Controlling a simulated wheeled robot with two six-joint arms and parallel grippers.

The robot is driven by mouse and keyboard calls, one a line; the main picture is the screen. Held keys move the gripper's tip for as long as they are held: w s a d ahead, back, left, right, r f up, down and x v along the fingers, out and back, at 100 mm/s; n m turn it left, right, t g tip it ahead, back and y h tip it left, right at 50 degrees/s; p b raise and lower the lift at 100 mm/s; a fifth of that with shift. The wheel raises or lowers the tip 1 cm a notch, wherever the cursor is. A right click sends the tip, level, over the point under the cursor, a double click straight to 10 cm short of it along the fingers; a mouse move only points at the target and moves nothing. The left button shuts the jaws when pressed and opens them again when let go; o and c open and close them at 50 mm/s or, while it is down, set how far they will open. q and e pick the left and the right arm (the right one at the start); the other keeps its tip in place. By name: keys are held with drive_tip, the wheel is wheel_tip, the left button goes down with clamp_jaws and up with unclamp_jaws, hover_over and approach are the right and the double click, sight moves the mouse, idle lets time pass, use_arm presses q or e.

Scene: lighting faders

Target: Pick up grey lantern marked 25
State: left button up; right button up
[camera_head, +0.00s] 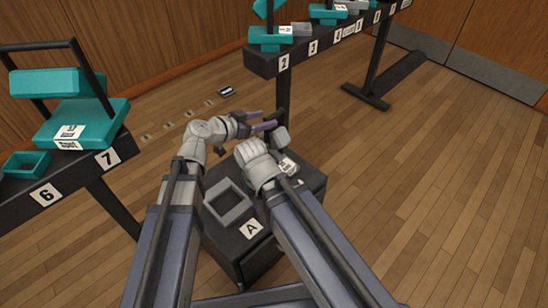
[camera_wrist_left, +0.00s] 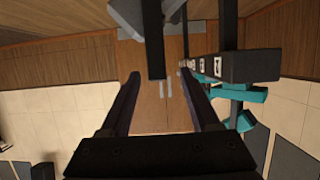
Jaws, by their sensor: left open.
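A grey lantern (camera_head: 280,138) with an upright dark handle stands at the back of the black box marked A (camera_head: 255,255). Its white label is too small to read as 25, and my right arm hides much of it. In the left wrist view, the grey body (camera_wrist_left: 140,14) is at the top edge, with its dark bar reaching between the fingers. My left gripper (camera_head: 268,119) is open beside the handle, its fingers pointing right; it also shows in the left wrist view (camera_wrist_left: 168,92). My right wrist (camera_head: 257,165) is in front of the lantern; its fingers cannot be made out.
A grey square frame (camera_head: 228,203) lies on the box. A black rail marked 6 and 7 (camera_head: 75,180) holds teal lanterns at the left. Another numbered rail (camera_head: 300,60) with teal and grey pieces stands behind. Wooden floor is clear at the right.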

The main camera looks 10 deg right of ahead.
sight(280, 114)
use_arm(q)
drive_tip(key=shift+b+x, duration=0.45)
drive_tip(key=shift+x, duration=0.85)
drive_tip(key=b+x, duration=0.1)
drive_tip(key=x, duration=0.4)
drive_tip(key=shift+d+r+b, duration=0.15)
drive_tip(key=shift+d+b, duration=0.15)
drive_tip(key=shift+b, duration=0.05)
clamp_jaws()
idle(0.4)
